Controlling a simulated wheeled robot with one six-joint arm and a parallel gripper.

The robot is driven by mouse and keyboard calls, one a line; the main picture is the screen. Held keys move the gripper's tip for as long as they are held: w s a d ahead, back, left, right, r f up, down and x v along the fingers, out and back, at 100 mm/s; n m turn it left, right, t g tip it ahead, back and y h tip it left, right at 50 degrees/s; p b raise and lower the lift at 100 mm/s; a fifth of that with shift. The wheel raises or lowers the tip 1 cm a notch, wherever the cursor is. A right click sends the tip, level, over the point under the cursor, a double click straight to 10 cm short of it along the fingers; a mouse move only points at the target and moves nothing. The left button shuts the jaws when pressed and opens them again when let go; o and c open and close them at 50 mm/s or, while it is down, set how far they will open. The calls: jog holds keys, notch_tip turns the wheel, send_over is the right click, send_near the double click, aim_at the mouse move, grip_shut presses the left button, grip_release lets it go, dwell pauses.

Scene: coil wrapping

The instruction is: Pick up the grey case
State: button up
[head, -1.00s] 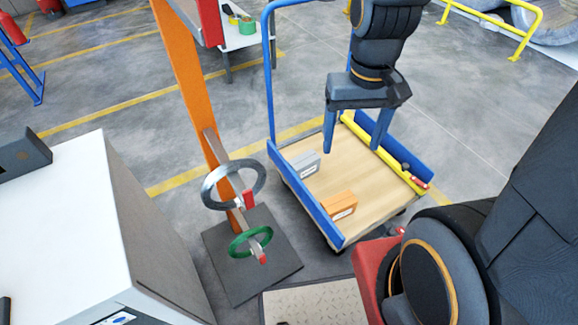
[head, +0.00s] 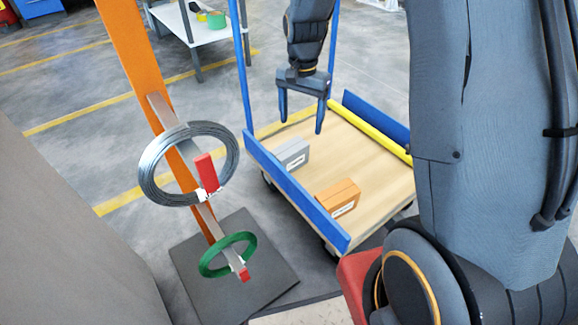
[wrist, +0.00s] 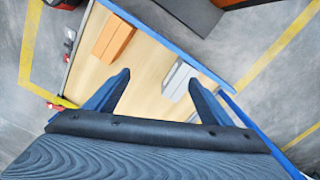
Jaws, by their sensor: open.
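The grey case (head: 292,155) lies on the wooden bed of a cart, against its blue side rail. It also shows in the wrist view (wrist: 179,80), close to the right fingertip, which partly overlaps it. My gripper (head: 301,118) is open and empty, above the cart bed near the grey case.
An orange case (head: 338,197) lies nearer on the cart (head: 370,160). The cart has blue side rails (head: 295,190) and a yellow bar (head: 370,132). An orange stand (head: 135,50) left of it carries a grey wire coil (head: 160,170) and a green coil (head: 213,262).

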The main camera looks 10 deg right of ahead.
aim_at(290, 146)
jog(key=w+f+m+b, duration=0.1)
jog(key=w+f+b, duration=0.2)
jog(key=f, duration=0.3)
jog(key=w+f+m+b, duration=0.1)
jog(key=w+f+b, duration=0.3)
jog(key=f, duration=0.3)
jog(key=w+f+m+b, duration=0.2)
jog(key=w+f+b, duration=0.2)
jog(key=f, duration=0.3)
jog(key=shift+w+f, duration=0.1)
jog(key=shift+w, duration=0.7)
jog(key=shift+s+f+b, duration=0.15)
jog(key=shift+f+b, duration=1.05)
jog(key=shift+f, duration=0.7)
jog(key=shift+s+f+b, duration=0.1)
jog(key=shift+f+b, duration=1.1)
jog(key=shift+f, duration=0.7)
jog(key=shift+r, duration=0.1)
jog(key=c, duration=1.6)
